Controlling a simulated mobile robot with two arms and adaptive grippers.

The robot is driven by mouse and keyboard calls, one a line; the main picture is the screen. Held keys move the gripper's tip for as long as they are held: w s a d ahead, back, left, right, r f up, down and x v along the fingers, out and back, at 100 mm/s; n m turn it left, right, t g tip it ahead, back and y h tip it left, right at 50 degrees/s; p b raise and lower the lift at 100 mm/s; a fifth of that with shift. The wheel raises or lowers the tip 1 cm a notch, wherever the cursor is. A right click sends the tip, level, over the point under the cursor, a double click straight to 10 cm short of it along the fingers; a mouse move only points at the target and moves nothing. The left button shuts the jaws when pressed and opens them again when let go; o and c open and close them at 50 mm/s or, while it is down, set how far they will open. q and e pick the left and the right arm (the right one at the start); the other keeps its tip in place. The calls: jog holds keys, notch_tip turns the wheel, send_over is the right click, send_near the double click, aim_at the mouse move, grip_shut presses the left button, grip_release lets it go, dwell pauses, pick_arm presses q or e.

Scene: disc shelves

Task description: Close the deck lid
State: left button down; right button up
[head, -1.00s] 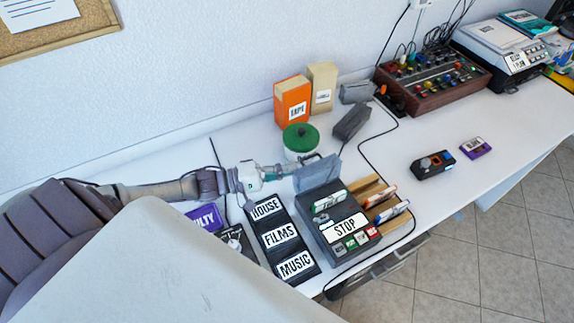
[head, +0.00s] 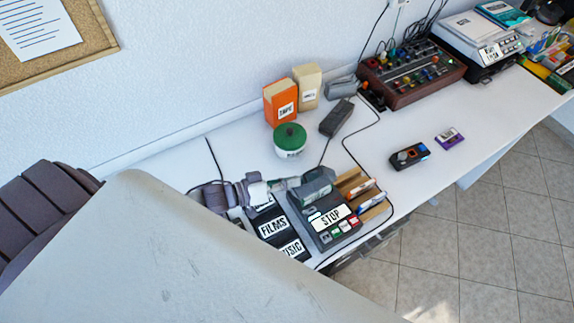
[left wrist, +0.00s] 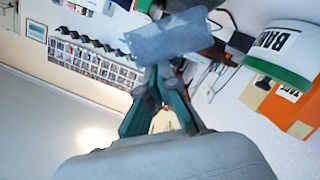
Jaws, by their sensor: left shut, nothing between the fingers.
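The dark grey deck (head: 296,207) stands on the white table, with a large STOP label (head: 330,217) and coloured buttons on its front. Its grey lid (head: 316,186) is tilted low over the cassette bay, and part of the bay's contents still shows in front of it. My left gripper (head: 300,183) comes in from the left and is at the lid's back side, seemingly touching it. In the left wrist view the lid is a grey-blue plate (left wrist: 165,40) just beyond the shut fingertips (left wrist: 160,76). Nothing is between the fingers. My right gripper is out of view.
Left of the deck is a dark rack labelled FILMS (head: 273,227), partly under my arm. A green-lidded pot (head: 289,141), an orange box (head: 281,102) and a grey block (head: 337,117) stand behind. Wooden cassette slots (head: 352,183) adjoin the deck's right. Cables cross the table.

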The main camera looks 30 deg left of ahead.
aim_at(304, 198)
pick_arm(q)
jog(key=d+m, duration=0.1)
jog(key=s+d+m+y+p, duration=0.1)
jog(key=m, duration=0.1)
jog(key=shift+s+d+f, duration=0.1)
jog(key=shift+s+f, duration=0.05)
jog(key=shift+f, duration=0.15)
jog(key=shift+s+d+f+m+t+y+p, duration=0.35)
jog(key=shift+d+f+m+y, duration=0.25)
jog(key=shift+m, duration=0.5)
jog(key=shift+s+d+f, duration=0.1)
jog(key=shift+d+f, duration=0.1)
jog(key=shift+d, duration=0.05)
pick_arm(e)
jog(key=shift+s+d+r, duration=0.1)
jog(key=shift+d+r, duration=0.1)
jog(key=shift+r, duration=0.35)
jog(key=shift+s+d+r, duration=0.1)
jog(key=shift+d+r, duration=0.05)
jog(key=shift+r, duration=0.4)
pick_arm(q)
jog(key=shift+f, duration=0.1)
